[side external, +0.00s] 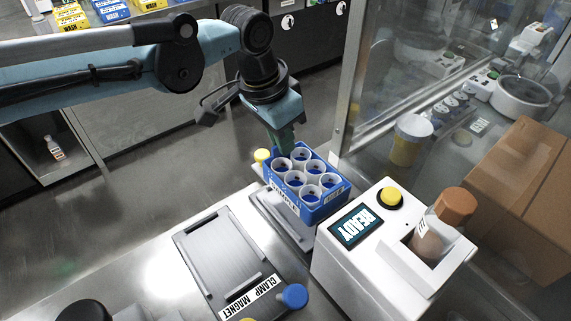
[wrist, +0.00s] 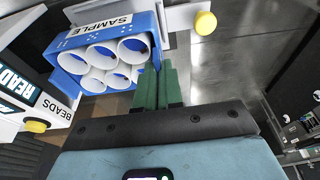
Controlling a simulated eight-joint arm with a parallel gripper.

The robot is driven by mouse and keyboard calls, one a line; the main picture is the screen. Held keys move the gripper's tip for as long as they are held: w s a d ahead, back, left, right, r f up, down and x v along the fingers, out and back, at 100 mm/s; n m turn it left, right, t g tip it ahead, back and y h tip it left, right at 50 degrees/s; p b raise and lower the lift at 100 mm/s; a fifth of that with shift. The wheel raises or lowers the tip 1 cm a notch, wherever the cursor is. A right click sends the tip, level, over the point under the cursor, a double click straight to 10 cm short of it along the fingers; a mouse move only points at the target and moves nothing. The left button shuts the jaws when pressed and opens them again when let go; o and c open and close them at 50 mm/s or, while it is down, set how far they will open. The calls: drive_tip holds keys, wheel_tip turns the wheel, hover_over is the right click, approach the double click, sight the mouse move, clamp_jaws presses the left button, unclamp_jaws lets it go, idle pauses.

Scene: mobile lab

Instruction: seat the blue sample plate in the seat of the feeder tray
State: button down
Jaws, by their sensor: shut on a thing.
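The blue sample plate (side external: 323,208) holds several white cups and has a SAMPLE label on its side. It also shows in the wrist view (wrist: 143,28) at the upper left. My gripper (side external: 285,143) is shut on the plate's far wall. Its green fingers (wrist: 162,72) meet the plate's edge in the wrist view. A light grey tray (side external: 284,226) with a yellow knob (side external: 262,156), which looks like the feeder tray, lies under and beside the plate. Its seat is mostly hidden by the plate, and I cannot tell whether the plate touches it.
A white machine (side external: 340,270) with a READY screen and yellow button stands close right of the plate. A grey CLAMP MAGNET plate (side external: 222,258) with a blue knob (side external: 294,296) lies to the left. A clear panel (side external: 400,90) rises behind the machine. Open floor lies behind the bench.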

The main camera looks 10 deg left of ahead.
sight(282, 159)
drive_tip(key=shift+f, duration=2.35)
drive_tip(key=c, duration=1.3)
unclamp_jaws()
drive_tip(key=shift+f, duration=0.15)
